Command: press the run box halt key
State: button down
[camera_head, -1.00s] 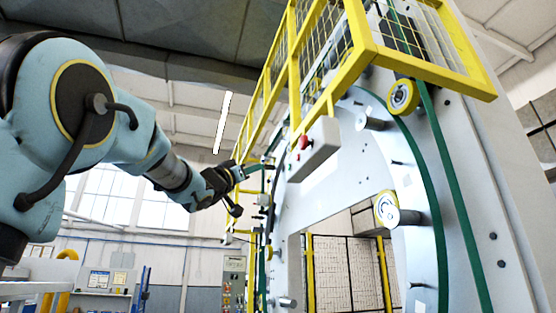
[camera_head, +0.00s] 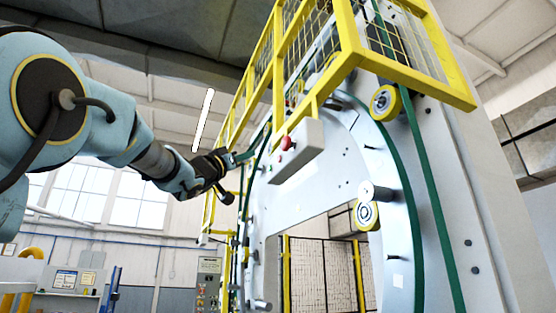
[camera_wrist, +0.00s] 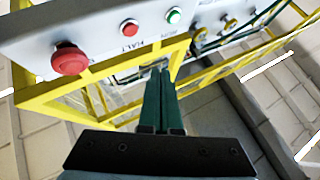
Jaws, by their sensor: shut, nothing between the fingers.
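The run box (camera_head: 297,157) is a pale box hanging below the yellow guard frame. Its big red mushroom button (camera_head: 288,143) faces left in the head view. In the wrist view the box (camera_wrist: 95,22) spans the top left, with the red mushroom button (camera_wrist: 69,59), the smaller red halt key (camera_wrist: 129,27) marked HALT, and a green key (camera_wrist: 173,15). My gripper (camera_head: 254,153) is left of the box. Its dark green fingers (camera_wrist: 161,72) are together and empty, their tips pointing just below the keys in the wrist view, apparently apart from them.
The yellow mesh guard (camera_head: 350,62) rises over the box and runs beside my gripper. The large ring machine (camera_head: 400,190) with its rollers stands to the right. A control cabinet (camera_head: 208,285) stands low behind. Open air lies left of the box.

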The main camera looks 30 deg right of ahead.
jog(key=shift+s+d, duration=0.2)
jog(key=shift+d, duration=1.2)
jog(key=shift+s+d, duration=0.15)
jog(key=shift+d, duration=1.65)
jog(key=shift+s+d, duration=0.1)
jog(key=shift+d, duration=0.3)
dwell(0.4)
jog(key=shift+a, duration=0.8)
jog(key=a, duration=0.5)
jog(key=shift+w, duration=0.4)
